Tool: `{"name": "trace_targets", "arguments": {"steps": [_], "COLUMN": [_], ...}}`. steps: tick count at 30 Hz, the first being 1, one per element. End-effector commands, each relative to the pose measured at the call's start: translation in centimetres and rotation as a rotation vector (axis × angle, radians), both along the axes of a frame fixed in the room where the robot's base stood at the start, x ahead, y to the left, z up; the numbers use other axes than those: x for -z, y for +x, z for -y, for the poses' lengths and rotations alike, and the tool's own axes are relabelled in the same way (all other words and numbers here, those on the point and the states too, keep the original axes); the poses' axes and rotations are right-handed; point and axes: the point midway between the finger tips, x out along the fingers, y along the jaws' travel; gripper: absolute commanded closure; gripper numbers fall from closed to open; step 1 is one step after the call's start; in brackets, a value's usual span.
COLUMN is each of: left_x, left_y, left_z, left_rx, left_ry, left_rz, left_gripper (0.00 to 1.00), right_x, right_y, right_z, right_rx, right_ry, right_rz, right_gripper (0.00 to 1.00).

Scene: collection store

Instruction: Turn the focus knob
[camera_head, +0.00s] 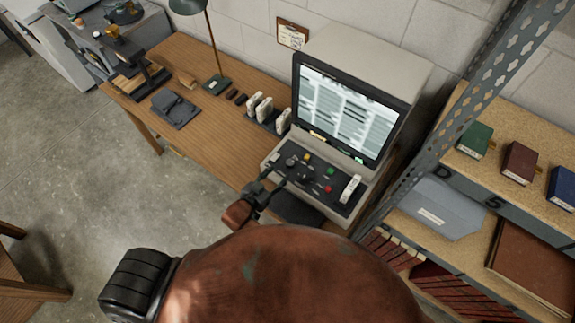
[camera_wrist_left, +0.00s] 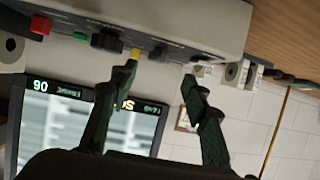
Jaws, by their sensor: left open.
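The reader's control panel (camera_head: 312,182) carries dark knobs and coloured buttons below its lit screen (camera_head: 346,112). A dark knob (camera_head: 291,161) sits at the panel's left part. In the left wrist view a small black knob (camera_wrist_left: 158,52) shows beyond and between my fingertips, and a larger black knob (camera_wrist_left: 105,40) lies to its left. I cannot read which one is the focus knob. My left gripper (camera_head: 284,182) is at the panel's front left. Its fingers (camera_wrist_left: 160,78) are apart with nothing between them. My right gripper is not in view.
White film boxes (camera_head: 262,108) stand left of the reader on the wooden desk (camera_head: 200,75). A lamp (camera_head: 216,84) stands behind. A metal shelf post (camera_head: 440,145) rises close on the right. A yellow button (camera_wrist_left: 135,53) is by one fingertip in the wrist view.

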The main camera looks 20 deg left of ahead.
Motion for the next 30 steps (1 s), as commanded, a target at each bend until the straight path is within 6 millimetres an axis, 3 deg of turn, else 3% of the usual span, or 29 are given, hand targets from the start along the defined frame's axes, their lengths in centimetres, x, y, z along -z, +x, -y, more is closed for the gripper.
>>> {"name": "trace_targets", "arguments": {"steps": [15,27,30], "left_x": [2.4,2.8,2.8], "left_y": [6.1,7.0,6.9], "left_z": [2.0,2.2,2.2], "left_rx": [0.005,0.005,0.005], "left_ry": [-0.004,-0.004,-0.004], "left_rz": [0.011,0.010,0.010], "left_gripper": [0.57,0.57,0.62], "right_x": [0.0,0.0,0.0], "right_y": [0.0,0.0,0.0], "right_z": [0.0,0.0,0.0], "right_rx": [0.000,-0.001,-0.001], "right_ry": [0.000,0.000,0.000], "right_rz": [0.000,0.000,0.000], "right_gripper": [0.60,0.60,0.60]}}
